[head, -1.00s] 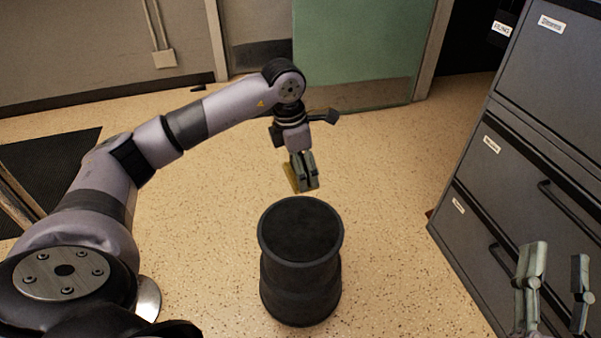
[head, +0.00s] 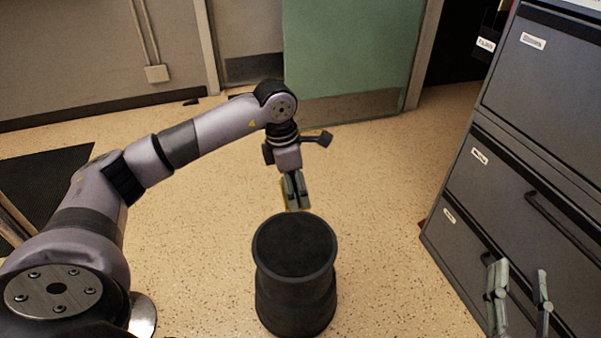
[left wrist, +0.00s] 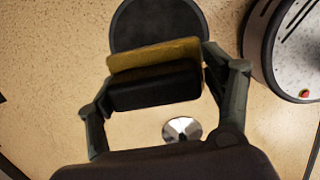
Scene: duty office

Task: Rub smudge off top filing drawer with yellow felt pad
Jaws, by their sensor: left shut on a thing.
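The yellow felt pad (left wrist: 155,54) is held in my left gripper (head: 298,206), with a dark block against it between the fingers in the left wrist view. In the head view only a thin yellow edge of the pad (head: 284,194) shows beside the fingers. This gripper points down above the far rim of a black stool, well left of the filing cabinet. The top visible filing drawer (head: 553,75) is dark grey with a white label; I cannot make out a smudge on it. My right gripper (head: 521,272) is open and empty in front of the lower drawers.
The round black stool (head: 294,245) stands in the middle, between my left arm and the cabinet. Lower drawers (head: 515,185) have protruding dark bar handles. A green door (head: 350,50) is at the back. Speckled floor lies clear between stool and cabinet.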

